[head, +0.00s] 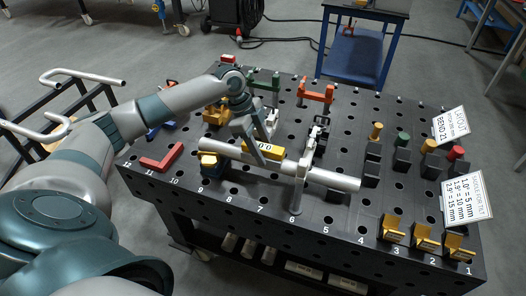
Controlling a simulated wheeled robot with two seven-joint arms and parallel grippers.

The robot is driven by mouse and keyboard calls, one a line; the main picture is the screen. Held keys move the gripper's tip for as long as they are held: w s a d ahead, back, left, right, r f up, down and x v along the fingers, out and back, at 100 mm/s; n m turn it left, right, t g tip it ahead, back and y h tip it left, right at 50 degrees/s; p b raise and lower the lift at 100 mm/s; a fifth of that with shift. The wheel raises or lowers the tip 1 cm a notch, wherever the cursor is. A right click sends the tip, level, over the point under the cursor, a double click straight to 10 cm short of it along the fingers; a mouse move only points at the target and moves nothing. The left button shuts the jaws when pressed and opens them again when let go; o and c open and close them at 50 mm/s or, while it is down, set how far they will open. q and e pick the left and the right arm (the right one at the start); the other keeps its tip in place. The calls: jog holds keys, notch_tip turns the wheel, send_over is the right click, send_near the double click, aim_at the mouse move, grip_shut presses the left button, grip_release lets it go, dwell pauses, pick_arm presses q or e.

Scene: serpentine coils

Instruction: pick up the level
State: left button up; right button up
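The level is a yellow block (270,152) with a pale readout marked with zeros. It sits on top of a silver tube (328,176) lying across the black fixture table. My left gripper (253,138) reaches down from the upper left to the level's left end. Its two fingers look spread apart, with their tips close to the level. I cannot tell whether they touch it, and the gripper hides part of the level's left end. My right gripper is not in the head view.
A silver upright clamp (302,170) stands at the tube just right of the level. A yellow support (209,165) is under the tube's left end. A red bracket (161,158) lies at left. Black blocks, colored pegs and white signs (466,201) fill the right side.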

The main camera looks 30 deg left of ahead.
aim_at(263, 146)
pick_arm(q)
jog(key=c, duration=0.7)
jog(key=shift+r, duration=0.1)
jog(key=shift+w+r, duration=0.1)
jog(key=shift+r, duration=0.3)
notch_tip(263, 146, up, 9)
jog(key=b, duration=0.3)
